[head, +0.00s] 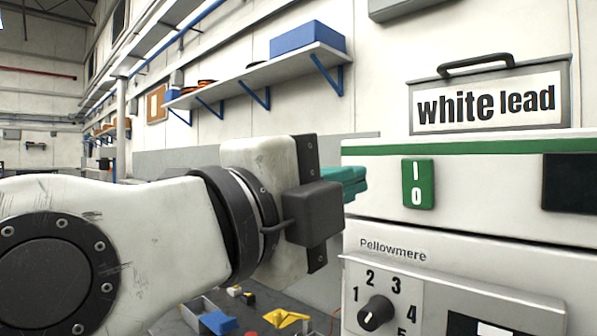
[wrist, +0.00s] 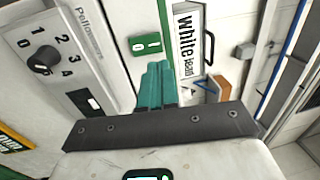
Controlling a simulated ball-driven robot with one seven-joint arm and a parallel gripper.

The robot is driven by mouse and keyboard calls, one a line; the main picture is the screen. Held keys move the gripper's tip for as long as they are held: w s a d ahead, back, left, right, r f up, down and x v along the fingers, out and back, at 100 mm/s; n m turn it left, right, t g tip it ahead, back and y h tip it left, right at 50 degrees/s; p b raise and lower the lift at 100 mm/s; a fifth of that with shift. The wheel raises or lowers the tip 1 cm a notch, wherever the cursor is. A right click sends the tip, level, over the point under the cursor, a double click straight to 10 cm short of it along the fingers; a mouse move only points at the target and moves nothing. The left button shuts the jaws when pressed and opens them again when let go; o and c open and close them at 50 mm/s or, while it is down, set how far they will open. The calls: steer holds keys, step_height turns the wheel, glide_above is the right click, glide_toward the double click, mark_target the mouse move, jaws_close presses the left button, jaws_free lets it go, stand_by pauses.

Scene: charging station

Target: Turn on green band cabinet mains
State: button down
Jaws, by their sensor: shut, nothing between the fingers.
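The cabinet with the green band (head: 480,147) stands at the right in the head view. Its green mains switch (head: 418,184) is marked I above 0 and sits on the front just below the band. I cannot tell which side is pressed in. The switch also shows in the wrist view (wrist: 146,44), just beyond my fingertips. My gripper (head: 364,179) has teal fingers, shut and empty. They point at the cabinet front, to the left of the switch in the head view, apart from it. In the wrist view my fingers (wrist: 160,66) lie side by side.
A "white lead" sign box (head: 488,101) with a black handle stands on the cabinet. Below the switch is a Pellowmere panel with a numbered black knob (head: 375,313). A wall shelf (head: 255,77) holds a blue box. Blue and yellow items (head: 286,318) lie low down, below my arm.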

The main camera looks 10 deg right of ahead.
mark_target(407, 160)
steer(key=shift+p+x, duration=2.15)
steer(key=shift+x, duration=3.7)
steer(key=shift+s, duration=0.1)
steer(key=shift+d+f+b, duration=0.1)
steer(key=shift+d+b, duration=0.1)
steer(key=shift+b, duration=0.35)
steer(key=shift+w+r, duration=0.2)
steer(key=shift+r, duration=0.05)
steer(key=shift+s, duration=0.15)
